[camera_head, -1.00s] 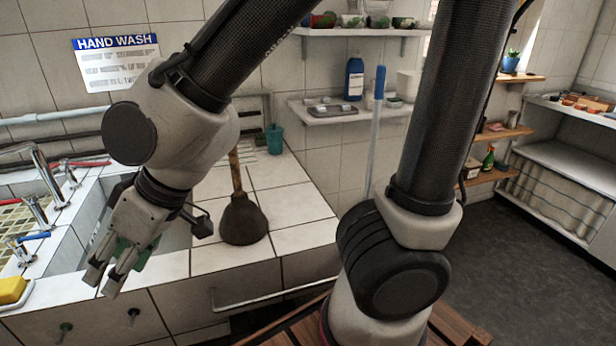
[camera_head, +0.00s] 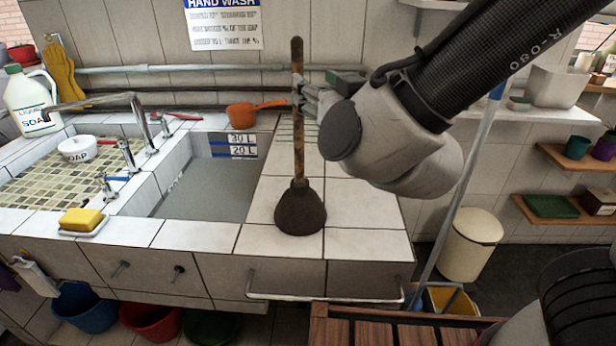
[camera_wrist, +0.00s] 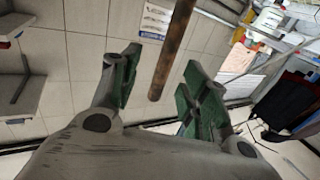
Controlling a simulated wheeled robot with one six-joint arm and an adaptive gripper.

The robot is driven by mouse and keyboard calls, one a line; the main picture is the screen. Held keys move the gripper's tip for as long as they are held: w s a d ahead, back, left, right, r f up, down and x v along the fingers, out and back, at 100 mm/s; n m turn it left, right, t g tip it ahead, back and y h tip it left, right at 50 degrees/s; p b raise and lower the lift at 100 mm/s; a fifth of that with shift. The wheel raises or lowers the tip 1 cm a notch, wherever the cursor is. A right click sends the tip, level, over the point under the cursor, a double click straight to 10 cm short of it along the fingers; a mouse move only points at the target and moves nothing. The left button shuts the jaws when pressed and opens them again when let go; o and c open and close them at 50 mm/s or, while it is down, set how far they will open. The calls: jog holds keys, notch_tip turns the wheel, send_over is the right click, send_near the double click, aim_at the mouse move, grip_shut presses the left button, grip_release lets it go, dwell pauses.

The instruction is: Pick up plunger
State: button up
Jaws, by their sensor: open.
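The plunger stands upright on the white tiled counter, its dark rubber cup (camera_head: 300,207) resting on the tiles. Its brown wooden handle (camera_head: 298,145) rises past my gripper (camera_head: 312,92), which reaches in from the right near the upper part of the handle. In the wrist view the handle (camera_wrist: 174,50) shows between the two green-padded fingers of my gripper (camera_wrist: 160,80), with gaps on both sides. The fingers are open and hold nothing. Part of the gripper is hidden behind my wrist in the head view.
A water-filled basin (camera_head: 205,190) lies left of the plunger. An orange pan (camera_head: 250,112) sits at the back of the counter. A metal rail (camera_head: 320,298) runs along the front edge. A pole (camera_head: 455,205) and a cream bin (camera_head: 470,245) stand to the right.

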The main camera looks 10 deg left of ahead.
jog(key=x, duration=0.7)
jog(key=shift+s+a+f, duration=0.15)
jog(key=shift+s+a, duration=0.05)
jog(key=shift+a, duration=0.2)
grip_shut()
